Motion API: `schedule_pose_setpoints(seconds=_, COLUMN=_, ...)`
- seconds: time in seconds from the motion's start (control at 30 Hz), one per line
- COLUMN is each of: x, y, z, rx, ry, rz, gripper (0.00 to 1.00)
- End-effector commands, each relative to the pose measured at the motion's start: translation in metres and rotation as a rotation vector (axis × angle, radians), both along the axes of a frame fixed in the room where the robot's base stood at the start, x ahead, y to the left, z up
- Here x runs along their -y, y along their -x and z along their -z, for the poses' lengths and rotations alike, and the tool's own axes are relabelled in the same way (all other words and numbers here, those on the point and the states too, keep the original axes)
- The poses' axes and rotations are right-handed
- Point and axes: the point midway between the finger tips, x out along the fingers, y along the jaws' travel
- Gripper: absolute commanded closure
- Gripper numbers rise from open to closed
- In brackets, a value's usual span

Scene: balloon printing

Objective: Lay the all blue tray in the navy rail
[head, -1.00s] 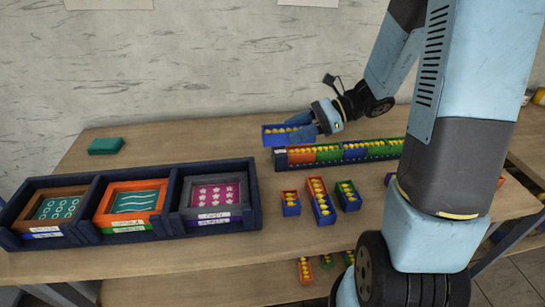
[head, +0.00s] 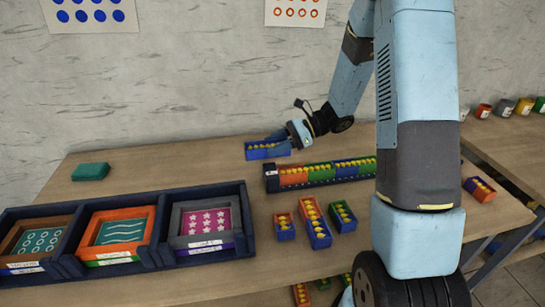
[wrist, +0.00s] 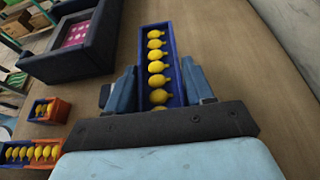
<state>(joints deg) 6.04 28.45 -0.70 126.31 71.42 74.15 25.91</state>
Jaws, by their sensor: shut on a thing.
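The all blue tray (head: 256,155), a long narrow tray with a row of yellow balloons, is behind the left end of the navy rail (head: 270,183) in the head view. My gripper (head: 283,143) is shut on it. In the wrist view the tray (wrist: 179,60) stands lengthwise between the two fingers (wrist: 160,90). I cannot tell whether it touches the table. The rail holds several trays end to end: orange at its left, then green, blue and more green. Its right end is hidden behind my arm.
Loose mixed-colour trays (head: 283,235) stand in front of the rail, with another (head: 480,189) at the right. A navy rack (head: 245,200) with framed screens fills the front left. A teal block (head: 91,171) lies at the back left.

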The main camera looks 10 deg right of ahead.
Motion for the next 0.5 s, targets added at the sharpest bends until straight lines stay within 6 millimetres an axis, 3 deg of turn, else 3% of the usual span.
schedule_pose_setpoints(seconds=0.2, x=-0.003, y=-0.020, z=0.025, rx=-0.001, ry=0.001, rz=-0.001, gripper=0.80)
schedule_pose_setpoints(seconds=0.5, x=-0.004, y=-0.030, z=0.037, rx=-0.001, ry=0.000, rz=0.000, gripper=0.80)
